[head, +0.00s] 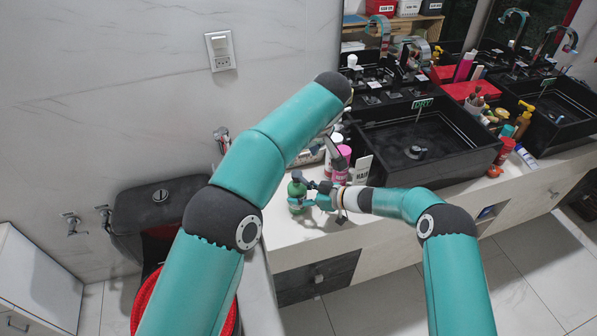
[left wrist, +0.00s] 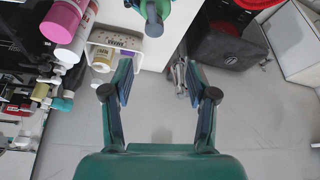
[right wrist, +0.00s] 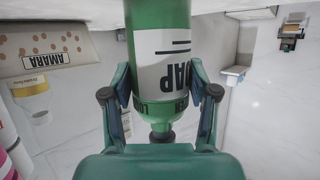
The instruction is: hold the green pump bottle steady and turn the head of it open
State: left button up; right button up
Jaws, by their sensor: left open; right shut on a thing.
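The green pump bottle (head: 297,190) stands at the near left end of the white counter. My right gripper (head: 316,193) reaches it from the right and is shut on it. In the right wrist view the bottle (right wrist: 155,40), with a white soap label, appears upside down between the fingers (right wrist: 158,85), its collar and dark pump head (right wrist: 162,135) toward the palm. My left gripper (head: 335,146) hangs above and behind the bottle, partly hidden by its arm. In the left wrist view its fingers (left wrist: 157,78) are open and empty, with the bottle's head (left wrist: 154,12) beyond the tips.
A pink bottle (head: 340,166) and a white card sign (head: 359,170) stand just right of the green bottle. A patterned box (right wrist: 50,48) is close behind it. A black vessel sink (head: 420,135) fills the counter farther right. A black toilet tank (head: 150,212) is to the left.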

aim_at(298, 173)
pick_arm(q)
jog(key=x, duration=0.7)
jog(key=d+x, duration=0.1)
jog(key=x, duration=0.3)
jog(key=shift+w+f, duration=0.1)
jog(key=shift+f, duration=0.15)
